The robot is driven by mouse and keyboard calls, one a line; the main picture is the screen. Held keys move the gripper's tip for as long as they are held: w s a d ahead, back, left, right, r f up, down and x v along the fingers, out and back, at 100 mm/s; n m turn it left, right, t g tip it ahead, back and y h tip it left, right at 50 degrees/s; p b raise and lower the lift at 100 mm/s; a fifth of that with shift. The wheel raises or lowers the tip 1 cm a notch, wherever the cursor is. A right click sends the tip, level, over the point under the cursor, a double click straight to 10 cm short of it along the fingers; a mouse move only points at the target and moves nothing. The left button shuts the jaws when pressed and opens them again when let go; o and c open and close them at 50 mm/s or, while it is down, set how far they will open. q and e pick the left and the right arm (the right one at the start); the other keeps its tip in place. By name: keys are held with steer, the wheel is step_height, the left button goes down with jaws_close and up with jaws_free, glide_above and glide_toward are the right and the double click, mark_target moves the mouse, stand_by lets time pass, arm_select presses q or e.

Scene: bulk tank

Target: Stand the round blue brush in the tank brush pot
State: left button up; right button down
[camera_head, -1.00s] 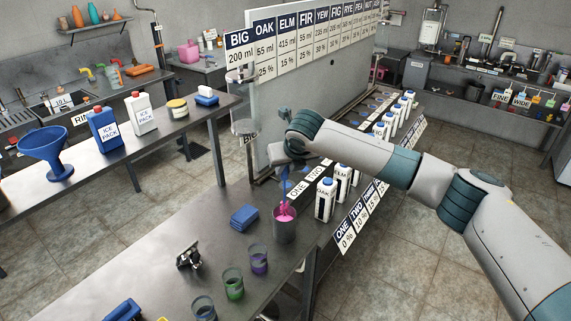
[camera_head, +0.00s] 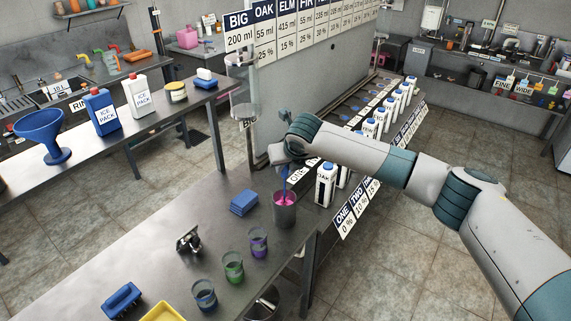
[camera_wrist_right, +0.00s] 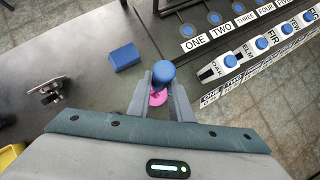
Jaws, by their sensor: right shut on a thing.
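My right gripper (camera_head: 285,158) is above the grey cylindrical pot (camera_head: 284,214) on the near bench, shut on the round blue brush (camera_head: 284,176). The brush's blue shaft runs down, roughly upright, to the pot's mouth. Pink (camera_head: 284,199) shows inside the rim; I cannot tell whether it is all the brush's own head. In the right wrist view the brush's round blue end (camera_wrist_right: 163,72) sits between the fingers of my right gripper (camera_wrist_right: 163,86), with pink below. The brush's lower end and the pot's floor are hidden. My left gripper is out of view.
A blue sponge stack (camera_head: 244,202) lies left of the pot. Glasses with purple (camera_head: 259,243), green (camera_head: 233,267) and dark blue (camera_head: 205,295) contents stand nearer. White bottles (camera_head: 326,184) line the right side. A yellow tray (camera_head: 165,313) is at the bottom edge.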

steer(key=c, duration=1.5)
jaws_free()
steer(key=shift+b+v, duration=2.5)
steer(key=shift+v, duration=6.2)
